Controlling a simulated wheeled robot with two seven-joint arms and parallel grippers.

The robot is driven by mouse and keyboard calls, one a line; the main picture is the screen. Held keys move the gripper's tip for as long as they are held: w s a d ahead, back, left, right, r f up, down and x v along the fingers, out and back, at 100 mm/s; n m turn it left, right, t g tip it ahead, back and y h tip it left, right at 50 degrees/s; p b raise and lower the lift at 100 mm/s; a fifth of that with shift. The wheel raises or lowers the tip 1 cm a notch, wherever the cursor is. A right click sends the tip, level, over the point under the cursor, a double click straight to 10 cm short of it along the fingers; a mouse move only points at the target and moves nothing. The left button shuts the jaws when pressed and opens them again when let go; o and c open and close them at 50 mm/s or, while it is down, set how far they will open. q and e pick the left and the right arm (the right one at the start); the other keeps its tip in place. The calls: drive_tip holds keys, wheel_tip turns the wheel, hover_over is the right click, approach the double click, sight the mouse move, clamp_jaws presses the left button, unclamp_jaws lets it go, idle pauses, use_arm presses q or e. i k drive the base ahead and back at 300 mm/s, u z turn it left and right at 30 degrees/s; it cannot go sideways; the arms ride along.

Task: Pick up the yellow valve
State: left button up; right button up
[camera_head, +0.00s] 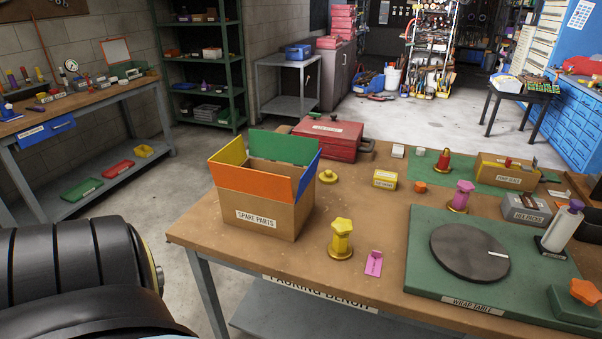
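The yellow valve (341,240) stands upright on the packing bench (385,270), near its front edge. It has a star-shaped knob on top and a round, gold-coloured base. It is right of the spare parts box (262,205) and left of a pink tag (374,263). Nothing touches it. Neither gripper shows in the head view; only a black part of my own body fills the lower left.
The box stands open, with coloured flaps raised. The green wrap table (425,279) with a dark disc (469,252) covers the bench's right front. A purple valve (462,196), a red valve (443,161) and a red toolbox (332,137) stand further back.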

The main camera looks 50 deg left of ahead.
sight(340, 250)
drive_tip(key=k, duration=0.2)
drive_tip(key=u, duration=1.15)
